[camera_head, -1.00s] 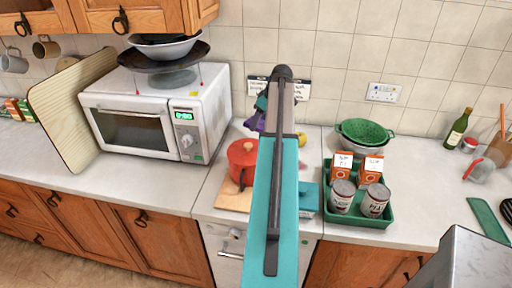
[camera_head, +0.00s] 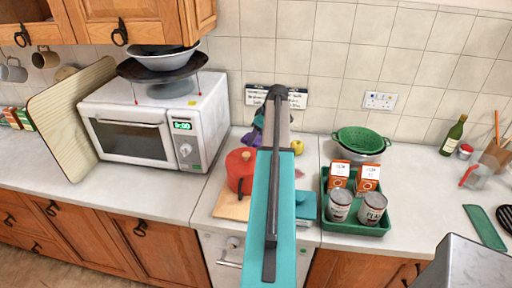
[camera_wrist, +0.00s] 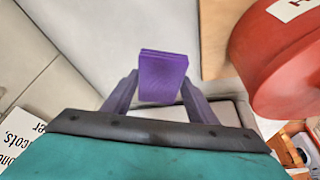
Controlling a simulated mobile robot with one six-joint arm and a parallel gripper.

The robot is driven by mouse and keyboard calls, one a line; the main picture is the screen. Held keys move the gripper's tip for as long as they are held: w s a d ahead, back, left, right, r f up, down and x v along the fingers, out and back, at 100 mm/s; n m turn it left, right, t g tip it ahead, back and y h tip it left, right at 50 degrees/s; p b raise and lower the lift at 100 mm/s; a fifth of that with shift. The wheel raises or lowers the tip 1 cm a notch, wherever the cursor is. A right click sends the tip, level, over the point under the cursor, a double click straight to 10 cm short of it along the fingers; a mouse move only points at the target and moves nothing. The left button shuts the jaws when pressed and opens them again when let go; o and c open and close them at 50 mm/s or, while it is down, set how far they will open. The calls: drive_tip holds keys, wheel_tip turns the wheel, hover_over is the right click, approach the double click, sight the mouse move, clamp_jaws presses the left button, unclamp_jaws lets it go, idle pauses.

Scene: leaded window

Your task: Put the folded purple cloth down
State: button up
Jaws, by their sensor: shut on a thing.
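The folded purple cloth (camera_wrist: 162,76) is a small thick block between the fingertips of my gripper (camera_wrist: 160,88) in the wrist view. My gripper is shut on it. A pale worktop lies behind the cloth; I cannot tell whether the cloth touches it. In the head view the purple cloth (camera_head: 253,138) shows only partly, left of my teal arm, behind the red pot and near the back wall. My arm hides most of my gripper there.
The red pot (camera_head: 240,170) stands on a wooden board (camera_head: 230,206), close to the cloth; it fills the right of the wrist view (camera_wrist: 283,55). The microwave (camera_head: 160,130) is left. A green tray (camera_head: 358,228) with tins and boxes and a green colander (camera_head: 361,138) are right.

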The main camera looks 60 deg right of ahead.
drive_tip(key=shift+f, duration=1.05)
drive_tip(key=shift+f+p, duration=0.1)
drive_tip(key=shift+p, duration=0.2)
drive_tip(key=shift+f+p, duration=0.65)
drive_tip(key=shift+f, duration=1.1)
drive_tip(key=shift+f, duration=0.2)
drive_tip(key=o, duration=0.9)
drive_tip(key=shift+r, duration=0.2)
drive_tip(key=shift+b+v, duration=1.85)
drive_tip(key=shift+v, duration=4.15)
